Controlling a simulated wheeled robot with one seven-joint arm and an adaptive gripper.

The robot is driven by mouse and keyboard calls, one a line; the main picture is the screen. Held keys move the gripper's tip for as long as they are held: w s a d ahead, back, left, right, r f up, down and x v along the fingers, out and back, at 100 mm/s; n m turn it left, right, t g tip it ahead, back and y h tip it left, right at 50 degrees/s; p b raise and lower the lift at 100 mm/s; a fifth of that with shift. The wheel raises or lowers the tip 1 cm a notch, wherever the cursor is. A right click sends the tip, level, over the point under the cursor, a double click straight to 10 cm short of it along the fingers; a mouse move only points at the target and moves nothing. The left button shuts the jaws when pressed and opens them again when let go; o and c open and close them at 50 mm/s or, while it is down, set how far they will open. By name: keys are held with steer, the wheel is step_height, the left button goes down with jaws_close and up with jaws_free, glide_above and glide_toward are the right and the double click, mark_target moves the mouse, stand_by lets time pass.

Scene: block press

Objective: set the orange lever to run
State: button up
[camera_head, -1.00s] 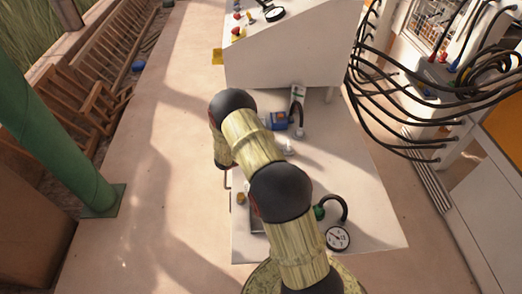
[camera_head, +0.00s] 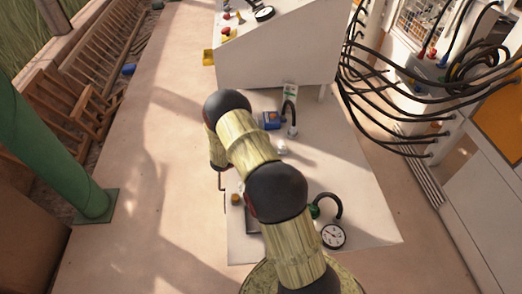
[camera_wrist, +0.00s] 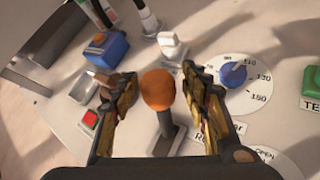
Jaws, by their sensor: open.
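The orange lever (camera_wrist: 158,90) shows in the wrist view as a round orange knob on a dark stem, rising from a slot plate on the pale panel (camera_wrist: 60,112). My gripper (camera_wrist: 160,78) is open, with one finger on each side of the knob. The knob stands between the fingers, with gaps visible on both sides. The lettering by the slot is partly covered by the right finger, so I cannot read the lever's setting. In the head view my arm hides the gripper, and I cannot make out the lever there.
Close around are a blue dial (camera_wrist: 233,74) on a numbered scale, a white switch (camera_wrist: 172,46), a blue box (camera_wrist: 105,50), a red button (camera_wrist: 89,120) and a green button (camera_wrist: 312,82). In the head view a gauge (camera_head: 333,236) and black cables (camera_head: 385,115) lie to the right.

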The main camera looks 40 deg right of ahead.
steer(key=shift+w+a+r, duration=0.1)
steer(key=shift+a+r, duration=0.15)
steer(key=shift+a, duration=0.1)
steer(key=v, duration=1.1)
steer(key=shift+a, duration=0.15)
